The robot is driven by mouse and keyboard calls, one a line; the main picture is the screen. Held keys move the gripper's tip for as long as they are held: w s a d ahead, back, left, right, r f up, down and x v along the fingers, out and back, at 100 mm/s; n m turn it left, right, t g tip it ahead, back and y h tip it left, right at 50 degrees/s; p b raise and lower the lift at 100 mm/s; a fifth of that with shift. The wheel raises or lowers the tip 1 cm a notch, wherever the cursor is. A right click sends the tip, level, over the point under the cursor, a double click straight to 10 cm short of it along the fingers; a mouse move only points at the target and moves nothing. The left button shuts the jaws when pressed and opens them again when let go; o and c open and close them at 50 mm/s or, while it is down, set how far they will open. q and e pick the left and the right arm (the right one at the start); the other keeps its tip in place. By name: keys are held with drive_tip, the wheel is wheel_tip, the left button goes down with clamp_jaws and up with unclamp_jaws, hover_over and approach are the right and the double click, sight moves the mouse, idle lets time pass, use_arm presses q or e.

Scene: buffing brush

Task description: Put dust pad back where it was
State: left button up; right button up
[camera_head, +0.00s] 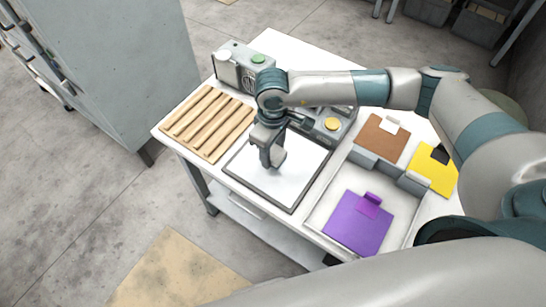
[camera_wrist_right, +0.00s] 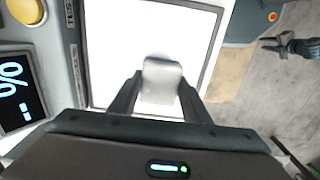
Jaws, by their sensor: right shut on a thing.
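My right gripper (camera_head: 271,160) reaches down over a white square panel (camera_head: 297,178) with a dark frame, on the white table. In the right wrist view, the right gripper (camera_wrist_right: 158,98) is shut on a pale grey block (camera_wrist_right: 163,80), one finger on each side. The block stands out against the bright panel (camera_wrist_right: 120,35). I cannot tell whether the block is the dust pad or its handle, or whether it touches the panel. A dark gripper-like shape (camera_wrist_right: 290,46), probably my left gripper, is small at the wrist view's right.
A tray (camera_head: 318,217) at the right holds a purple pad (camera_head: 357,225). Brown (camera_head: 380,139) and yellow (camera_head: 435,172) pads lie behind it. A slatted wooden rack (camera_head: 208,122) is left of the panel. Grey devices with a green button (camera_head: 258,58) and yellow button (camera_head: 332,124) stand behind.

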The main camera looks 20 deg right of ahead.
sight(273, 159)
drive_tip(key=shift+f+p, duration=0.4)
drive_tip(key=shift+p, duration=0.05)
drive_tip(key=shift+f+p, duration=0.75)
drive_tip(key=shift+f, duration=0.85)
drive_tip(key=shift+f+b, duration=0.2)
drive_tip(key=shift+b, duration=0.1)
drive_tip(key=o, duration=0.9)
drive_tip(key=shift+o, duration=0.2)
drive_tip(key=shift+r, duration=0.15)
